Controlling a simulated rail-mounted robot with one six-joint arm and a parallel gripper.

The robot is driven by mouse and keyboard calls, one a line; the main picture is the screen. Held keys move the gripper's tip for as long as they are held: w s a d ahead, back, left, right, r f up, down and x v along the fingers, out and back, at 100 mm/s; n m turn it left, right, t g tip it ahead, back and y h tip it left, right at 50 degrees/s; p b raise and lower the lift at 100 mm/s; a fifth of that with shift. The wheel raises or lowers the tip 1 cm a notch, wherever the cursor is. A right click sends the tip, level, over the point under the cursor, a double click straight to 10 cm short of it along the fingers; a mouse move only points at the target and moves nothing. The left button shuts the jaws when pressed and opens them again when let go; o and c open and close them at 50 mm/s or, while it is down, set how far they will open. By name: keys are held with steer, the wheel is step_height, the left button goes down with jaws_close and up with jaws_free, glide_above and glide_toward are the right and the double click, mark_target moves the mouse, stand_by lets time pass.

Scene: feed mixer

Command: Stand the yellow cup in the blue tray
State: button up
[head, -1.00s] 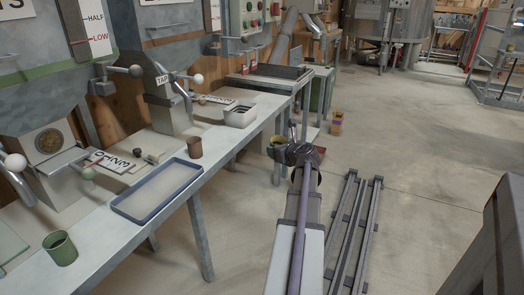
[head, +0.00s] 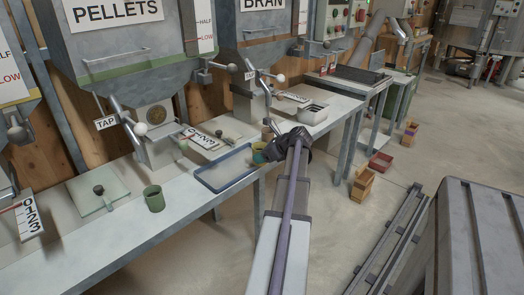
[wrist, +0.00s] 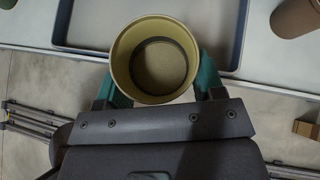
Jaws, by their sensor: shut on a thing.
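My gripper (wrist: 153,88) is shut on the yellow cup (wrist: 153,60), with a teal finger on each side. The wrist camera looks down into the cup's open mouth, and the cup looks empty. In the head view the yellow cup (head: 258,147) is at the right end of the blue tray (head: 222,169), partly hidden by my gripper (head: 268,154). The blue tray lies on the long bench. In the wrist view the cup overlaps the near rim of the tray (wrist: 85,51). The gap between cup and tray cannot be told.
A green cup (head: 154,198) stands on the bench left of the tray. A brown cup (wrist: 296,16) stands beside the tray in the wrist view. Hopper taps and lever knobs (head: 141,128) overhang the bench behind. The visible tray floor is bare.

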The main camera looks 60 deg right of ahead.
steer(key=w, duration=0.3)
steer(key=w+a, duration=0.1)
steer(key=w, duration=0.3)
steer(key=w+a, duration=0.1)
steer(key=w, duration=0.3)
steer(key=shift+f, duration=0.1)
step_height(320, 180, down, 3)
steer(key=b, duration=0.3)
steer(key=shift+s, duration=0.1)
steer(key=shift+f+b, duration=0.15)
steer(key=shift+b, duration=0.15)
steer(key=shift+f+b, duration=0.5)
steer(key=o, duration=1.2)
